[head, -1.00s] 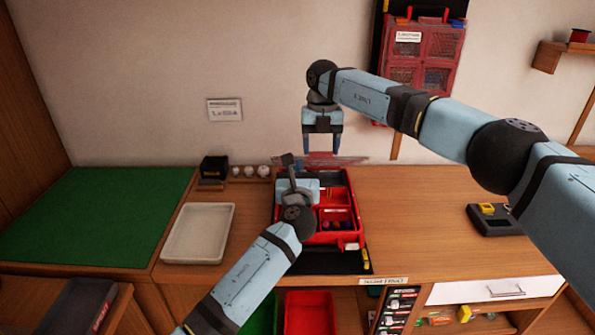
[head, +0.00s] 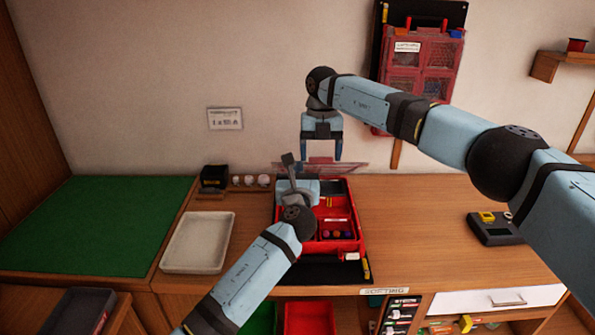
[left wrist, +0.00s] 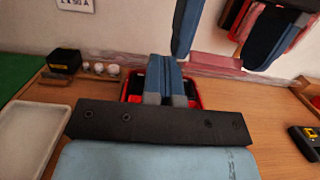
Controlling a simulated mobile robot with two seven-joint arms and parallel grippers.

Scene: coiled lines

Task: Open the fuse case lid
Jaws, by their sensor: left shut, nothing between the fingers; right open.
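The red fuse case (head: 345,247) sits on the wooden counter, with small coloured parts in its compartments. A translucent reddish lid panel (head: 345,166) shows at its back edge, raised and leaning toward the wall; it is a pink strip (left wrist: 215,64) in the left wrist view. My left gripper (head: 312,190) is over the case's left part and hides some of it. Its fingers (left wrist: 166,62) are together and empty. My right gripper (head: 321,154) is open and empty, pointing down above the lid panel; I cannot tell if it touches. Its fingers also show in the left wrist view (left wrist: 228,45).
A pale tray (head: 198,243) and a green mat (head: 95,225) lie to the left. A black box (head: 214,177) stands behind the tray. A dark device (head: 492,230) lies at the right. The counter between case and device is clear. A red case (head: 425,62) hangs on the wall.

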